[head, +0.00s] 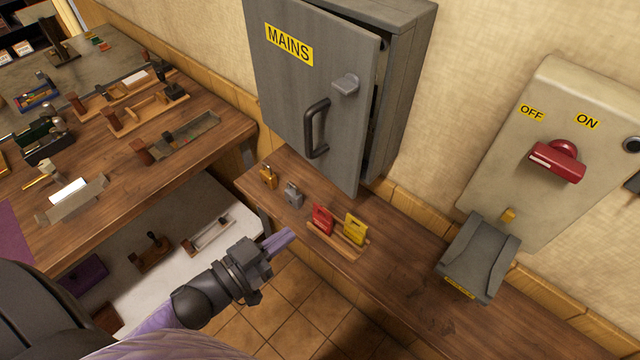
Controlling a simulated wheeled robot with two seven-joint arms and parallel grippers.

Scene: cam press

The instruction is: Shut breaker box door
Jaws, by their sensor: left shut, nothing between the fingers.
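The grey breaker box (407,70) hangs on the wall at the top middle of the head view. Its door (285,85), with a yellow MAINS label (289,45), stands slightly ajar, with a dark gap along its right edge. The door has a dark bar handle (316,129) and a light grey latch knob (346,84). My left gripper (284,238) is shut and empty, below the door and in front of the shelf, apart from the door. My right gripper is not in view.
A narrow wooden shelf (400,285) below the box holds small padlocks (293,194), a red tag (322,219) and a yellow tag (355,229). A switch panel with a red rotary handle (557,160) is at right. A workbench with several tools (215,150) is at left.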

